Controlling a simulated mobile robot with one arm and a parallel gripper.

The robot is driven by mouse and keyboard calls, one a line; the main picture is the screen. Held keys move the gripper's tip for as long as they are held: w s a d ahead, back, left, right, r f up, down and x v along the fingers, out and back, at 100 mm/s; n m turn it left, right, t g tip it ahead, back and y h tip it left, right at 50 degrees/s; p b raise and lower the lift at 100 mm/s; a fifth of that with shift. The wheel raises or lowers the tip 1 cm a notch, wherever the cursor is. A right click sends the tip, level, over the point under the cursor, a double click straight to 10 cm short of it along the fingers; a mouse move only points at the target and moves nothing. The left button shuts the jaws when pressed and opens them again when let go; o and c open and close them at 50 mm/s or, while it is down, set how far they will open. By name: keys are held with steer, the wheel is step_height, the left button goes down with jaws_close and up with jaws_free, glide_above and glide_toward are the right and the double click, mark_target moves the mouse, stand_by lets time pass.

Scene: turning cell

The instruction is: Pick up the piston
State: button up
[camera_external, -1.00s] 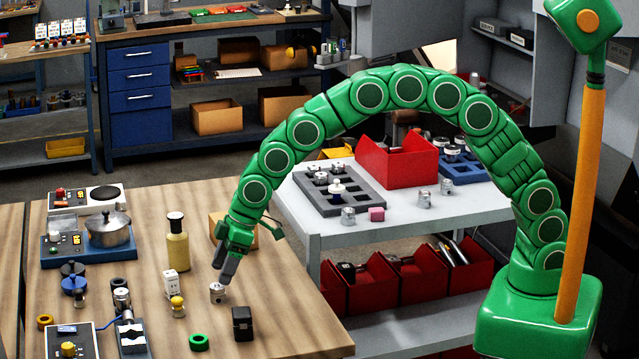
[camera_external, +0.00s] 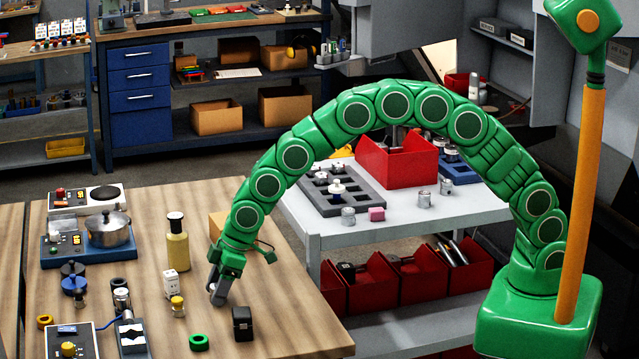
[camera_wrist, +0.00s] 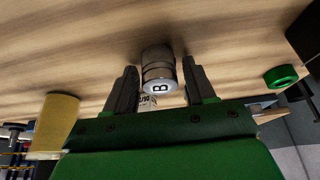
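The piston (camera_wrist: 158,62) is a short grey metal cylinder with ring grooves and a pale end marked "B". In the wrist view it sits between the two fingers of my gripper (camera_wrist: 160,75), one finger on each side, with narrow gaps showing. My gripper is open around it. In the external view my gripper (camera_external: 218,286) points down at the wooden table (camera_external: 285,300), and its fingers hide most of the piston.
A black block (camera_external: 242,323) and a green ring (camera_external: 199,342) lie close by in front. A white box (camera_external: 171,284), a small yellow-topped piece (camera_external: 178,305) and a yellow bottle (camera_external: 178,248) stand to the left. The table to the right is clear.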

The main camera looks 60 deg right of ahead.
mark_target(212, 287)
steer(key=c, duration=0.9)
steer(key=shift+o, duration=0.2)
steer(key=shift+r, duration=0.1)
steer(key=shift+r, duration=0.2)
step_height(212, 287, up, 3)
steer(key=shift+s+f, duration=0.1)
steer(key=s+d+r, duration=0.7)
steer(key=s+r, duration=0.2)
steer(key=s, duration=0.2)
steer(key=shift+s+d+r, duration=0.2)
steer(key=shift+s+r, duration=0.1)
steer(key=shift+s, duration=0.1)
